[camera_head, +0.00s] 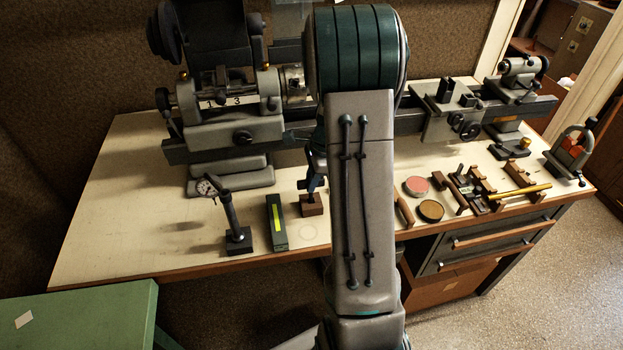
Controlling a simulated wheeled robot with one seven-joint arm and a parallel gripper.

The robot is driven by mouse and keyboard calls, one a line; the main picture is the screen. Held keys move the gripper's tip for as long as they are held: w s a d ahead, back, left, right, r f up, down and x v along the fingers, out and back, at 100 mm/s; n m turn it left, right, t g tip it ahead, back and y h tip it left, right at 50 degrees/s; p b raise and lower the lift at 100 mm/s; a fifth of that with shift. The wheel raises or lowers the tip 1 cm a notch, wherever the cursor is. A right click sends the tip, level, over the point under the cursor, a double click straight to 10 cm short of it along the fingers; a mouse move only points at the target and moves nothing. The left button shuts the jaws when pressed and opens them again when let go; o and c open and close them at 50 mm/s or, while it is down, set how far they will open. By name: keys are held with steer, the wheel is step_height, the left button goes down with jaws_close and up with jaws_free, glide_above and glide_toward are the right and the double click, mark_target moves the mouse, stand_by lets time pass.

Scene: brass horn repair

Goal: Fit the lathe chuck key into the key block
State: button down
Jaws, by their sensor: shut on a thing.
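The key block (312,206) is a small brown block on the bench top, just left of my arm. My gripper (315,176) is directly above it, pointing down and partly hidden behind my arm. It is shut on the chuck key, which is mostly hidden. A narrow dark bluish shape runs from the gripper down to the block's top. I cannot tell how much of it is key and how much is finger, or whether the key is in the hole or only over it.
A dial gauge on a stand (232,222) and a dark green box with a yellow stripe (276,222) stand left of the block. The lathe (240,130) runs along the back. Two round tins (431,210) and a brass rod in wooden rests (520,192) lie right. The bench's left front is clear.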

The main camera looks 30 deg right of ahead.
steer(key=c, duration=1.3)
jaws_free()
steer(key=shift+f, duration=0.1)
steer(key=b+v, duration=0.1)
steer(key=v, duration=1.2)
steer(key=shift+d+r, duration=0.1)
steer(key=shift+r, duration=0.3)
steer(key=s+a+n+t+h, duration=0.1)
steer(key=s+a+n, duration=0.5)
steer(key=n, duration=0.1)
steer(key=s+a+r+n+h, duration=0.1)
steer(key=s+a+n, duration=0.4)
steer(key=s+n, duration=0.1)
steer(key=s+a+r+n+t, duration=0.1)
steer(key=s+a+n, duration=0.5)
steer(key=n, duration=0.2)
steer(key=shift+s+a+t+h, duration=0.15)
steer(key=shift+a+t+h, duration=0.15)
steer(key=shift+h, duration=0.1)
